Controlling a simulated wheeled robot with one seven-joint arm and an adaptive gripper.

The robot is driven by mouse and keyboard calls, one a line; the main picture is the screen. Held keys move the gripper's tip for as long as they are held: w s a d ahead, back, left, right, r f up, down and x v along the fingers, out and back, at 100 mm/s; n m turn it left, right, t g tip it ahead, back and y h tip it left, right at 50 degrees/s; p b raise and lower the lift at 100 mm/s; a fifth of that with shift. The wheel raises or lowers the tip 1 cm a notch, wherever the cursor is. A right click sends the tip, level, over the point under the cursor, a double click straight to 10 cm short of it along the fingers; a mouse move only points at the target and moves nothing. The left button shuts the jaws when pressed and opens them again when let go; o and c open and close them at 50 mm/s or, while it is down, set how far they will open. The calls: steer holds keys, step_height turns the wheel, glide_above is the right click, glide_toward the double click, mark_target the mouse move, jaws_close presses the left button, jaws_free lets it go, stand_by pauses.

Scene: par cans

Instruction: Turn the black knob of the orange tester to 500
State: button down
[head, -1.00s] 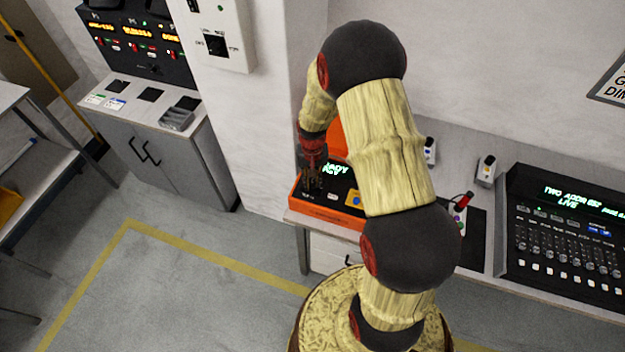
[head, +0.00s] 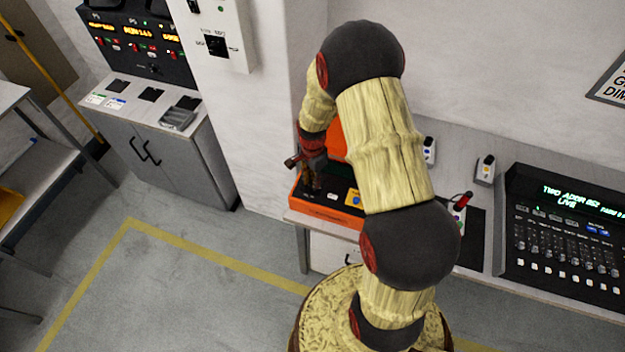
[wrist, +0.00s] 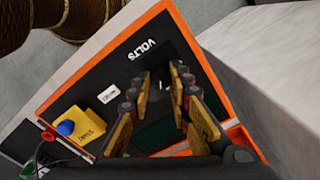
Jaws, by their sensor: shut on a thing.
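The orange tester (head: 328,207) stands open on the left end of the bench, and its black panel also shows in the wrist view (wrist: 97,76). "VOLTS" is printed on the panel. My gripper (head: 313,188) points down at the panel. In the wrist view, the fingertips of my gripper (wrist: 163,82) are closed in around the black knob (wrist: 167,88), just below the "VOLTS" lettering. The knob is dark and mostly hidden between the fingers. I cannot read its pointer or the scale numbers. A dark green display (wrist: 155,136) lies partly behind the fingers.
A yellow block with a blue plug (wrist: 67,127) is on the panel's left in the wrist view. The orange lid (head: 335,140) stands up behind my gripper. A lighting console (head: 565,235) is at the right. Open floor (head: 170,280) lies at the left front.

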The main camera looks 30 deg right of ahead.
steer(key=m, duration=0.5)
steer(key=shift+m, duration=0.3)
steer(key=m, duration=0.5)
steer(key=shift+m, duration=0.3)
steer(key=c, duration=1.6)
jaws_free()
steer(key=shift+c, duration=0.2)
step_height(320, 180, up, 12)
steer(key=shift+f, duration=0.1)
